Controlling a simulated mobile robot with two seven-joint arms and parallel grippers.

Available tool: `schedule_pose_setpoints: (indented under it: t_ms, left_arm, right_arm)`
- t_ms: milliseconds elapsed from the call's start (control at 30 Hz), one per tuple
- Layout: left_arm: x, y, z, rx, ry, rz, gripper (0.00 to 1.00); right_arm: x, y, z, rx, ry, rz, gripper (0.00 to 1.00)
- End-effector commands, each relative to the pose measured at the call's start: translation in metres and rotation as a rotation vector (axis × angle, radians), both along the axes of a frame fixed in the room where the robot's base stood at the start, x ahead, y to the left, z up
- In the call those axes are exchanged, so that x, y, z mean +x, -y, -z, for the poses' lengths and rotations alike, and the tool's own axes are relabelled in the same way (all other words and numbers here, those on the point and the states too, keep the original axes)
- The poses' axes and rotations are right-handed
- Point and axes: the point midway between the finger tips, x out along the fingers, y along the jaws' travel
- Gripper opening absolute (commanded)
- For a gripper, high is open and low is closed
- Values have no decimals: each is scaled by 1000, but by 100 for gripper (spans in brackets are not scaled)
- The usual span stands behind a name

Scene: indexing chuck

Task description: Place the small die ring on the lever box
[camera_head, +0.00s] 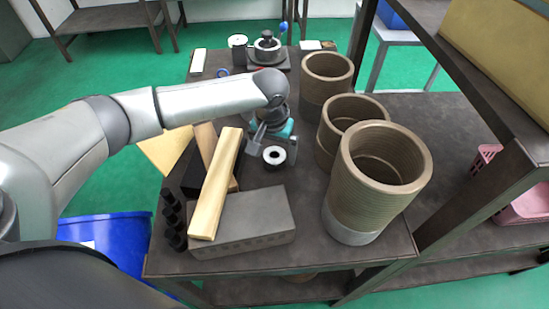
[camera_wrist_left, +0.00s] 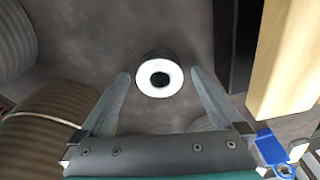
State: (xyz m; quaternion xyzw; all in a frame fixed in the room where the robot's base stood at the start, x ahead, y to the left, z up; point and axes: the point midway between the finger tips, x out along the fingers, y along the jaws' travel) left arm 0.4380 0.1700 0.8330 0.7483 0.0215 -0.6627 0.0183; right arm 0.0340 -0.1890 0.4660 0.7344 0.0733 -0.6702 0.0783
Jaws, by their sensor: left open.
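The small die ring (camera_head: 274,156), a short ring with a white top and dark hole, stands on the table in front of my left gripper (camera_head: 270,146). In the left wrist view the ring (camera_wrist_left: 158,76) appears between the open fingertips of the left gripper (camera_wrist_left: 160,82), with gaps on both sides. I cannot tell how far the fingertips are above it. At the table's back, a dark device (camera_head: 266,46) has a round chuck and a blue-knobbed lever (camera_head: 283,27); whether it is the lever box is unclear. My right gripper is not in view.
Several tall ribbed cylinders, including a large one (camera_head: 378,190), line the table's right side. A wooden bar (camera_head: 216,185) lies over a grey block (camera_head: 262,216) at front left. Black knobs (camera_head: 172,222) line the left edge. Bare table surrounds the ring.

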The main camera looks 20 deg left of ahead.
Motion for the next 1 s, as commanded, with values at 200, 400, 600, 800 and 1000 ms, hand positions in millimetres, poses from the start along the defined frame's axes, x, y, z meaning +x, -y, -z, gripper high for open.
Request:
schedule_pose_setpoints:
  t_ms: [200, 400, 600, 800, 1000]
  left_arm:
    - [0, 0, -1, -1, 0, 0, 81]
    - [0, 0, -1, -1, 0, 0, 58]
    - [0, 0, -1, 0, 0, 0, 36]
    - [0, 0, -1, 0, 0, 0, 13]
    - [0, 0, -1, 0, 0, 0, 0]
  right_arm:
    - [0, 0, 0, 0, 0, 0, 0]
    - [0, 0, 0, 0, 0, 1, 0]
    - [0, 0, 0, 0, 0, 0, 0]
    - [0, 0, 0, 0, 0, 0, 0]
    - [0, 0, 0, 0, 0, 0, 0]
